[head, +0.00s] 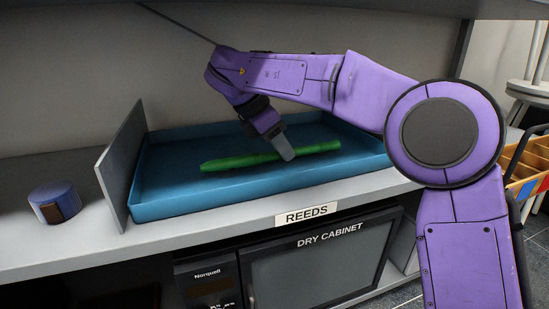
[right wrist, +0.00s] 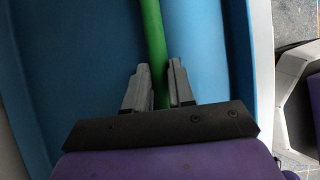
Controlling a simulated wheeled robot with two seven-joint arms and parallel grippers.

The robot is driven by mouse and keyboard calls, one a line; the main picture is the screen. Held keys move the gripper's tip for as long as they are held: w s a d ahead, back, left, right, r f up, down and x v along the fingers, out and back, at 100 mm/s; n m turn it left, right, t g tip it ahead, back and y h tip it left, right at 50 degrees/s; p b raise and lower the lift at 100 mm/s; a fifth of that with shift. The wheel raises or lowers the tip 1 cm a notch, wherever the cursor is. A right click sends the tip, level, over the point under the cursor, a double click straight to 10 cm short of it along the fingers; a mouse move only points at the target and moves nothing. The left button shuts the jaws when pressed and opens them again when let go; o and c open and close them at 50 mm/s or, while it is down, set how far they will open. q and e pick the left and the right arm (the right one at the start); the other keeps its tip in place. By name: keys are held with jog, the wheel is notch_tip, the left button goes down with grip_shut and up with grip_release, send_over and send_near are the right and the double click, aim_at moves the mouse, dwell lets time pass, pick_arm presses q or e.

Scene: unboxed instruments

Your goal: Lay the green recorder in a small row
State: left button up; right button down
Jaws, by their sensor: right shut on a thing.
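The green recorder (head: 235,161) lies inside the blue tray (head: 165,207), roughly lengthwise, its right end slightly farther back. My right gripper (head: 287,154) reaches down over the tray and is shut on the recorder, right of its middle. In the right wrist view the green recorder (right wrist: 153,45) runs between the two grey fingers of my right gripper (right wrist: 159,80), with blue tray surface (right wrist: 85,60) on both sides. I cannot tell whether the recorder touches the tray floor. My left gripper is not in view.
The tray sits on a shelf marked REEDS (head: 307,214), beside a grey upright divider (head: 122,165). A blue round container (head: 55,202) stands left of the divider. A dry cabinet (head: 320,265) is below. A wooden rack (head: 527,165) is at far right. No other recorder shows in the tray.

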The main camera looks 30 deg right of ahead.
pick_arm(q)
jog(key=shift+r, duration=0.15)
pick_arm(e)
jog(key=shift+r, duration=0.2)
pick_arm(q)
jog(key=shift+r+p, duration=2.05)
jog(key=shift+p, duration=0.05)
pick_arm(e)
jog(key=shift+r, duration=2.2)
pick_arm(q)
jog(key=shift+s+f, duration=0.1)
pick_arm(e)
jog(key=shift+f, duration=0.1)
